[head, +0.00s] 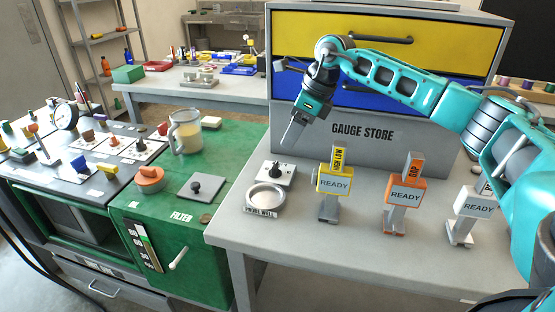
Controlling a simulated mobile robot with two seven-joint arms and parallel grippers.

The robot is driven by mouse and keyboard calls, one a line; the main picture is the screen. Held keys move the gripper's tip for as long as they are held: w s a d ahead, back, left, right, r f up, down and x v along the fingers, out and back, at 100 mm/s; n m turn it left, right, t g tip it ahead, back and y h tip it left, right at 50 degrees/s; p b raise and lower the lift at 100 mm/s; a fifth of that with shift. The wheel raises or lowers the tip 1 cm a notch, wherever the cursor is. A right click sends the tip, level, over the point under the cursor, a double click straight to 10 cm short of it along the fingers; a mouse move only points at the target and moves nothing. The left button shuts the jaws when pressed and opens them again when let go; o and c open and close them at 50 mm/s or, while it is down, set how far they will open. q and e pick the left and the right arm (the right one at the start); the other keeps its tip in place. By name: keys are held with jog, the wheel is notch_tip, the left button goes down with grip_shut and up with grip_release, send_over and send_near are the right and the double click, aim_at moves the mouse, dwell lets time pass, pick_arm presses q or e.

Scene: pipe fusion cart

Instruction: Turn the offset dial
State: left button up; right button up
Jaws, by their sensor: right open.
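My right gripper (293,132) reaches in from the right and points down and left, open and empty, in front of the gauge store's grey front. Below it, a black knob on a white plate (276,172) sits on the grey table behind the probe well; the gripper is above it and apart from it. Several similar knobs on white plates, one with a black knob (141,145), stand on the dark panel at the left. No label readable here says which knob is the offset dial. My left gripper is not in view.
The probe well (265,197) is a metal ring. Yellow (335,178), orange (404,192) and white (477,205) READY gauges stand to its right. A glass jug (186,133) and an orange knob (150,177) are on the green cabinet. The table's front is clear.

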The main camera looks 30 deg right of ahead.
aim_at(276, 165)
jog(key=x, duration=1)
jog(key=shift+w+a+f, duration=0.1)
jog(key=c, duration=1)
